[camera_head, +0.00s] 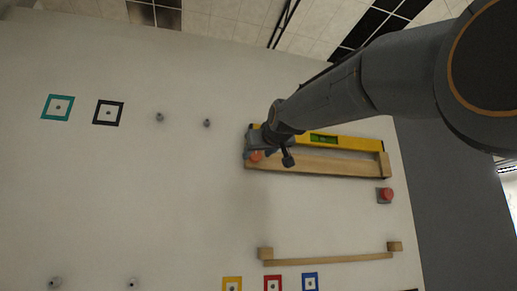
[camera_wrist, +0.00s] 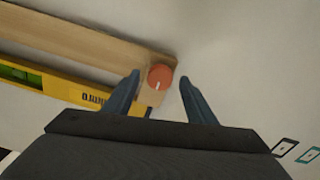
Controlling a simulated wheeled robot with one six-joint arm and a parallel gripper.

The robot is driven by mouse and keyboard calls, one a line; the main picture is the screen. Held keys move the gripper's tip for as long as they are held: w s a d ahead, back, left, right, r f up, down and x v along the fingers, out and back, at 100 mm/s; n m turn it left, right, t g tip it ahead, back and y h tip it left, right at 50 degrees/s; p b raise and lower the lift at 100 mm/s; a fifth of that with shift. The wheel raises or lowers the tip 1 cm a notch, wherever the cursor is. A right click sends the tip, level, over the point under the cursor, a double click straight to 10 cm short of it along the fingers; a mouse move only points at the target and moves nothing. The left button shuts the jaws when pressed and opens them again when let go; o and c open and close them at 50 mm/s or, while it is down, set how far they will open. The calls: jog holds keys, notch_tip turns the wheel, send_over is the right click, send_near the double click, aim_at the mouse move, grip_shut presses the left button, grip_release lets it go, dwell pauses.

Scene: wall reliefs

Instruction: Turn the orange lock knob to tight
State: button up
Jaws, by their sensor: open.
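The orange lock knob (camera_wrist: 160,77) is a round knob with a white mark on its face. It sits at the end of a wooden rail (camera_wrist: 85,40). In the wrist view it lies between the two fingers of my gripper (camera_wrist: 158,92), which is open. I cannot tell whether the fingers touch the knob; a gap shows on each side. The white mark points down in the wrist view. In the head view the knob (camera_head: 256,156) shows beside my gripper (camera_head: 268,152), partly hidden by it.
A yellow spirit level (camera_head: 350,142) rests along the wooden rail (camera_head: 320,168). A red button (camera_head: 386,194) is at the right, and a second wooden rail (camera_head: 330,260) is lower down. Colored square frames and small grey pegs (camera_head: 207,123) are on the wall. The wall's middle is clear.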

jog(key=shift+w, duration=0.2)
jog(key=c, duration=1)
jog(key=shift+c, duration=0.2)
